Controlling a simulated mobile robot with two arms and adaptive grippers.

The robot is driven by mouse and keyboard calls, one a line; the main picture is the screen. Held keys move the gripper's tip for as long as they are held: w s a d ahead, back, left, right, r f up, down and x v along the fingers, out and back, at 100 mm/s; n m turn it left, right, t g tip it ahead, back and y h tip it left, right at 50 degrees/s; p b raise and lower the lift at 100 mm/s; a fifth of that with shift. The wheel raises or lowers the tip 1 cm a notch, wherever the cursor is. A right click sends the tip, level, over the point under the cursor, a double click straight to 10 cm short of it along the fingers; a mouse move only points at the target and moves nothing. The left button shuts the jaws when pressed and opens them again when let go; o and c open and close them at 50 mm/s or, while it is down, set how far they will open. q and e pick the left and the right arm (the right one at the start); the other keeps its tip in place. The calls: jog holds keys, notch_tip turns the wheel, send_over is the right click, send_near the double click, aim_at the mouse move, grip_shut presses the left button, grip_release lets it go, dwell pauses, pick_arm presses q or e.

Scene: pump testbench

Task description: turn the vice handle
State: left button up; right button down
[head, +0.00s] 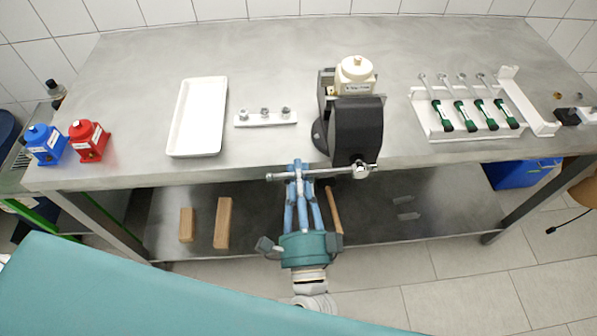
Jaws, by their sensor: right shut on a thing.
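The vice (355,130) is dark grey and sits at the front edge of the metal workbench, right of centre. It holds a cream-coloured pump part (355,72) between its jaws. The vice handle (330,172) is a thin silver bar with end knobs, lying nearly level in front of the bench edge. Its hub (361,170) is near the bar's right end. My right gripper (298,172) reaches up from below with blue fingers shut on the bar, left of the hub. The fingers hide a short part of the bar. My left gripper is not in view.
A white tray (181,118), a small holder with bolts (265,123), and blue (44,144) and red (88,141) bottles stand on the bench's left. A white rack (425,119) with green-handled tools stands right. Wooden blocks (223,222) lie on the lower shelf.

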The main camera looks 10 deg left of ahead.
jog(key=shift+s+f, duration=0.2)
jog(key=shift+f, duration=0.05)
jog(key=c, duration=1.9)
grip_release()
jog(key=shift+o, duration=0.9)
jog(key=shift+s+r, duration=0.2)
jog(key=shift+s, duration=0.05)
jog(key=v, duration=1.2)
jog(key=shift+s+d+r, duration=0.15)
jog(key=shift+s+d, duration=0.1)
jog(key=shift+d, duration=0.05)
